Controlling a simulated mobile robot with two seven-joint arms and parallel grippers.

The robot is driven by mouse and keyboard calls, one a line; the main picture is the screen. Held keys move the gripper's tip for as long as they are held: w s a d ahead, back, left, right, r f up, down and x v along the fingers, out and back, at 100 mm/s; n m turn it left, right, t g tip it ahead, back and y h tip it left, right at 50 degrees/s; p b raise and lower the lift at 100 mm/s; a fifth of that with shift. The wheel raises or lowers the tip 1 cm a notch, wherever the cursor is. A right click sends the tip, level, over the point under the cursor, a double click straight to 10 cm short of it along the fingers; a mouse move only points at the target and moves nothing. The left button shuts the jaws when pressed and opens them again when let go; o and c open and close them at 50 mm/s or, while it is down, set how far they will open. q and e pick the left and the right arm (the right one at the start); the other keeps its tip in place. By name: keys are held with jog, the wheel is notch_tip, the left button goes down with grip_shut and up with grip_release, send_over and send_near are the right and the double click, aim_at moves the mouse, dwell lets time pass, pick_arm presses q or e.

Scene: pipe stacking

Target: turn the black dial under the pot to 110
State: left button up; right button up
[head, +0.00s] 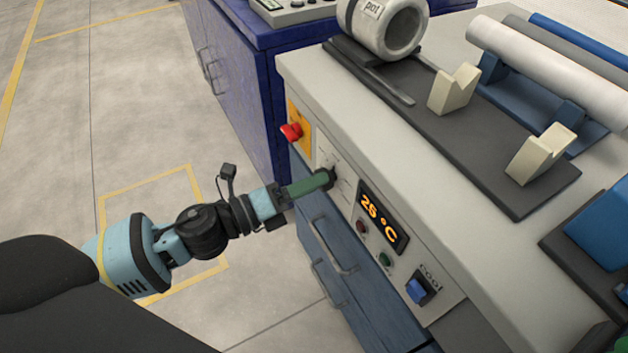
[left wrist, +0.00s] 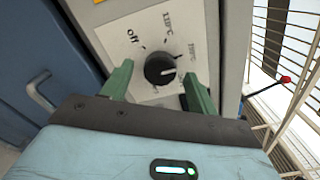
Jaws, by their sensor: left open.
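The black dial (left wrist: 160,70) sits on a white plate (left wrist: 118,40) on the front panel of the bench. Its white mark points to the right in the left wrist view. "Off" is printed at upper left and a °C label above; other labels are blurred or partly hidden. My left gripper (head: 318,181) is open, its green fingers on either side of the dial; I cannot tell if they touch it. In the head view they largely cover the dial. The pot (head: 398,28) lies on the bench top above the panel. My right gripper is out of view.
A display (head: 382,218) reads 25 °C, with small buttons below and a blue "cool" switch (head: 417,289). A red knob (head: 291,132) on a yellow plate is left of the dial. Drawer handles (head: 335,247) stick out below. White V-shaped supports (head: 455,88) and a pipe (head: 550,70) are on top.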

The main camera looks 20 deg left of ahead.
pick_arm(q)
jog(key=shift+w+d, duration=0.45)
jog(key=shift+w, duration=0.15)
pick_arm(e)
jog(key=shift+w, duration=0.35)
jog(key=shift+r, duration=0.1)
pick_arm(q)
jog(key=c, duration=1)
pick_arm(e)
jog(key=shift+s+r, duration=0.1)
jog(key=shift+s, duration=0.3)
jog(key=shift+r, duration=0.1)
